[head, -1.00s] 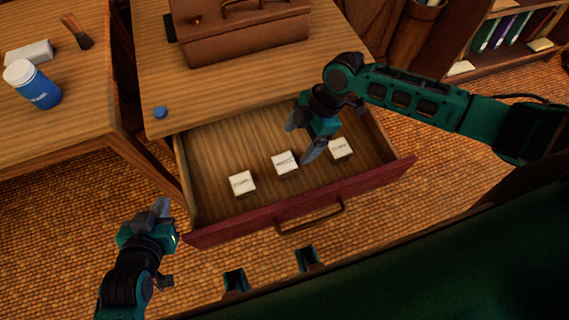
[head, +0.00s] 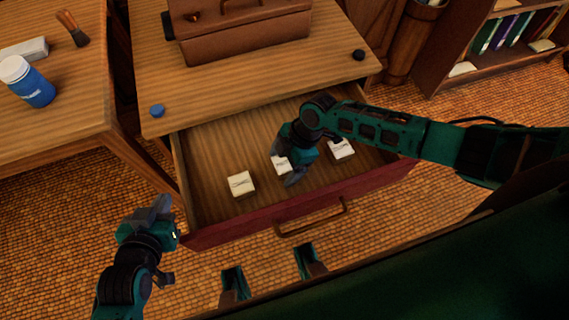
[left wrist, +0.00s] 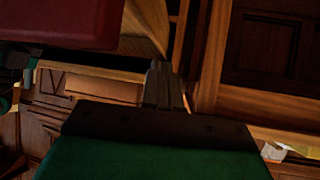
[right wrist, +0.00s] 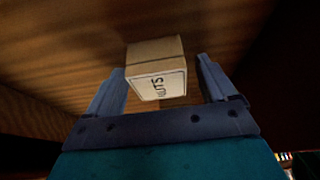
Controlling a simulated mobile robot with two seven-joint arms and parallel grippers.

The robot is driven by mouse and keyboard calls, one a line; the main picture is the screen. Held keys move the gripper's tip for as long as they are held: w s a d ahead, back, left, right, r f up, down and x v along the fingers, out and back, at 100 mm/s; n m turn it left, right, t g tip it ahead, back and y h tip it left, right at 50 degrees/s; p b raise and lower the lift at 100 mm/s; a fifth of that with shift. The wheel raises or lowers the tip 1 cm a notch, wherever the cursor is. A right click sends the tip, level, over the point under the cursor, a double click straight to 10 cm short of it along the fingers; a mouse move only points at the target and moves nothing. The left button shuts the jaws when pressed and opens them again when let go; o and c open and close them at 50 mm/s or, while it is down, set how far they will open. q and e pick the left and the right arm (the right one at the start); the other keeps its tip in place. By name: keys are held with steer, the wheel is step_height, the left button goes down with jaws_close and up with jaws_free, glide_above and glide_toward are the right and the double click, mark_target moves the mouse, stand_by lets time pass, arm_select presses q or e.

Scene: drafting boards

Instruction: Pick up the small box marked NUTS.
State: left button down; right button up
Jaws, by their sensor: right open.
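The small white box marked NUTS (right wrist: 157,82) is in the right wrist view, between the two spread fingers of my right gripper (right wrist: 160,85). In the head view it is the middle box (head: 282,166) in the open drawer, partly hidden by my right gripper (head: 284,170). The right gripper is open around the box, with gaps visible between fingers and box. My left gripper (head: 160,212) is out in front of the drawer's left corner, empty. Its fingers (left wrist: 162,82) are together in the left wrist view.
Two similar boxes lie in the drawer, one to the left (head: 240,184) and one to the right (head: 342,149). The red drawer front (head: 240,225) stands nearest me. A brown case (head: 245,30), a blue cap (head: 157,110) and a black knob (head: 358,54) are on the desktop.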

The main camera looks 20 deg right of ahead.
steer(key=shift+c, duration=0.5)
steer(key=c, duration=0.9)
steer(key=shift+c, duration=0.4)
steer(key=shift+r, duration=0.15)
